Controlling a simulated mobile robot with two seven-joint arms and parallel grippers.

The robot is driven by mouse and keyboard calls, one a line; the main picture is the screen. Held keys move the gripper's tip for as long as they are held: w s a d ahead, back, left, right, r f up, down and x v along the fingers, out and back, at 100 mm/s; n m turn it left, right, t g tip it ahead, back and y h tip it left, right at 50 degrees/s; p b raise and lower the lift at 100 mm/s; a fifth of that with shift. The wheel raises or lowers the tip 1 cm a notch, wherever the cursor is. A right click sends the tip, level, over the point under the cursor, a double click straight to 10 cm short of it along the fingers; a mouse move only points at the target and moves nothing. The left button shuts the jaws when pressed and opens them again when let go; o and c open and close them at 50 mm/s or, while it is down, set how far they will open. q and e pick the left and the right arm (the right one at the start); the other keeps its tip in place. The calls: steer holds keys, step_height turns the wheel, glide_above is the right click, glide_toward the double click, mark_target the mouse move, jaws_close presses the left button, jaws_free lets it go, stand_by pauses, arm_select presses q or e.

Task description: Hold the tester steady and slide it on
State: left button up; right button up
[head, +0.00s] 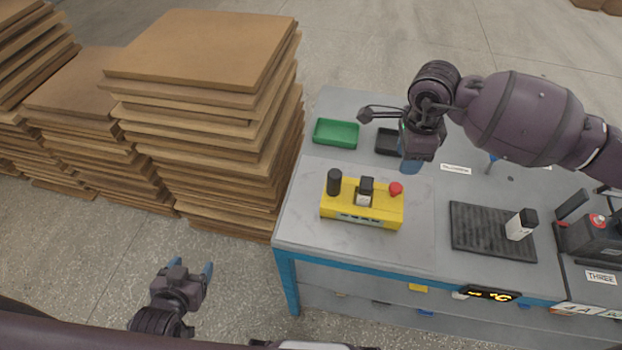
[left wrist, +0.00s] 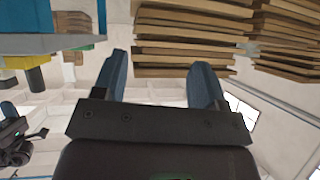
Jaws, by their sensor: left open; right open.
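The yellow tester (head: 361,205) stands on the left part of the grey workbench. It has a black cylinder on its left, a black-and-white battery (head: 366,190) upright in its middle and a red knob on its right. The tester shows partly in the left wrist view (left wrist: 14,62). My left gripper (head: 190,272) is open and empty, low over the floor to the left of the bench; its two blue fingers are spread in the left wrist view (left wrist: 159,75). My right gripper (head: 408,160) is above the bench behind and right of the tester, apart from it; its fingers are partly hidden.
A green tray (head: 336,133) and a black tray (head: 387,142) lie at the bench's back. A dark ribbed mat (head: 478,232) with an upright battery (head: 521,225) lies right of the tester. Tall board stacks (head: 205,120) stand left of the bench (head: 300,235).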

arm_select(q)
steer(key=w+d+r+m+t+h, duration=0.25)
steer(key=w+r+m, duration=0.2)
steer(key=w, duration=0.25)
steer(key=w+d+r+m+t+h, duration=0.1)
steer(key=w+d+r+m+h, duration=0.2)
steer(key=w+m, duration=0.4)
steer(key=w+d+r+m+t+h, duration=0.15)
steer(key=w+d+r+m, duration=0.25)
steer(key=w, duration=0.4)
steer(key=m+g+h, duration=1)
steer(key=m, duration=2)
glide_toward(327, 187)
steer(key=shift+w+a+f, duration=0.1)
steer(key=shift+w+a, duration=0.05)
steer(key=shift+w, duration=0.35)
steer(key=shift+w+a+f, duration=0.1)
steer(key=shift+w+a, duration=0.1)
steer(key=shift+w, duration=0.35)
steer(key=m, duration=0.1)
steer(key=s+m, duration=0.1)
steer(key=m+g, duration=0.1)
steer(key=m, duration=0.1)
steer(key=shift+s+d, duration=0.15)
steer(key=shift+d, duration=0.15)
steer(key=x, duration=1)
steer(key=shift+d+r, duration=0.2)
steer(key=shift+d, duration=0.15)
jaws_close()
